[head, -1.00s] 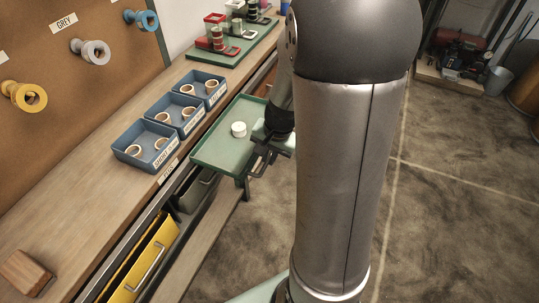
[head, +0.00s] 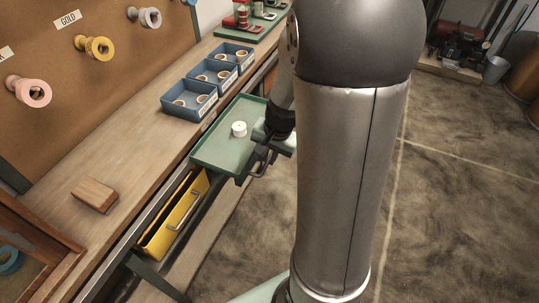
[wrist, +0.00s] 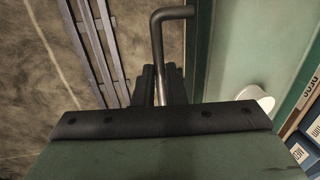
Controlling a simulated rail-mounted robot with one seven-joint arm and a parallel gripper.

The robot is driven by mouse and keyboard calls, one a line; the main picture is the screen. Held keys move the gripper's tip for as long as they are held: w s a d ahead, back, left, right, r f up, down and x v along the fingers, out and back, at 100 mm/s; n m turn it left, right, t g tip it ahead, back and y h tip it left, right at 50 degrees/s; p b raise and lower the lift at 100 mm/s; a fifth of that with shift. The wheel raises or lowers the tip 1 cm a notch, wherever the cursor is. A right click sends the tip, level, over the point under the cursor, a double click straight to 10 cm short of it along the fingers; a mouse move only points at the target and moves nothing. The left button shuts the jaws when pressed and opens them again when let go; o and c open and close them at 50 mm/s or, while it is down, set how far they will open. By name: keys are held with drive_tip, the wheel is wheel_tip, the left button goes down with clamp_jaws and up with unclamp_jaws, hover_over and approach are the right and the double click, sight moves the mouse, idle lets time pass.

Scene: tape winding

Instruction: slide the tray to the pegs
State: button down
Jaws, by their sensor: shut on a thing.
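The green tray (head: 212,152) hangs at the front edge of the bench, with a white roll (head: 239,130) standing on it. My gripper (head: 262,156) is at the tray's right side, shut on its dark bar handle. In the wrist view the handle (wrist: 157,30) runs between my black fingers (wrist: 160,85), and the tray (wrist: 232,50) and white roll (wrist: 256,97) are at the right. Pink (head: 30,90), gold (head: 96,48) and grey (head: 148,18) pegs stick out from the brown board behind the bench.
Blue bins (head: 190,103) with rings stand on the bench beside the tray. A wooden block (head: 95,195) lies nearer on the bench. A yellow drawer (head: 175,215) sits below the bench edge. The floor (head: 450,210) at the right is clear.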

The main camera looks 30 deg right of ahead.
drive_tip(key=shift+a, duration=0.1)
idle(0.3)
drive_tip(key=c, duration=1.5)
unclamp_jaws()
drive_tip(key=shift+s+r, duration=0.1)
wheel_tip(320, 180, up, 17)
drive_tip(key=s+d+p, duration=0.2)
drive_tip(key=shift+s+p, duration=0.25)
drive_tip(key=shift+p, duration=0.05)
